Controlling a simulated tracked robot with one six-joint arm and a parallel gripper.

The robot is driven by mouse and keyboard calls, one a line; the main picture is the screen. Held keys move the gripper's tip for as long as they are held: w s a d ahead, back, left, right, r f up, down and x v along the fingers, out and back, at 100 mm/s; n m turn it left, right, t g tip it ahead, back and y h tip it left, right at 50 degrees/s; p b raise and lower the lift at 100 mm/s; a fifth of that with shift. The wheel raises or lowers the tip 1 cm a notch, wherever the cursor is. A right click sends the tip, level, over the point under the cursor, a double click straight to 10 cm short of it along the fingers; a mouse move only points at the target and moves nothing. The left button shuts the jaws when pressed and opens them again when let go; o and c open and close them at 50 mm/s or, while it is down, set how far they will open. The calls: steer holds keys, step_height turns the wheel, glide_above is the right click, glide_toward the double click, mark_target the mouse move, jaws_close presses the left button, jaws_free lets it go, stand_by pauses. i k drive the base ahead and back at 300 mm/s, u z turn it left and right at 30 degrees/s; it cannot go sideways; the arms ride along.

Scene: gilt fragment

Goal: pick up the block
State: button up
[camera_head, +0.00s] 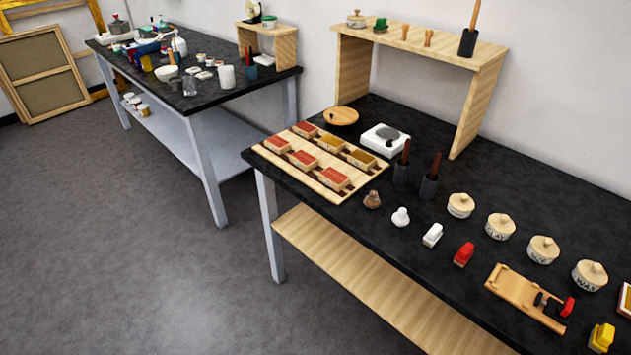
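Several things could be the block, and I cannot tell which one is meant. A small white block (432,235), a red block (464,255) and a yellow block (601,338) stand along the front of the dark-topped right table (490,180). A wooden tray (352,190) at that table's left end holds several small wooden boxes with red or mustard tops, such as a red-topped box (333,179) and a mustard-topped box (361,159). A small red piece (567,307) sits on a wooden board (517,289). My gripper is not in view.
Lidded jars (500,226) line the right table behind the blocks. Dark cups with brown handles (429,185), a white scale (384,139) and a wooden shelf (420,43) stand farther back. A cluttered table (210,95) is at back left. The grey floor (120,250) is clear.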

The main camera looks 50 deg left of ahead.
mark_target(333, 177)
steer(key=u, duration=1.95)
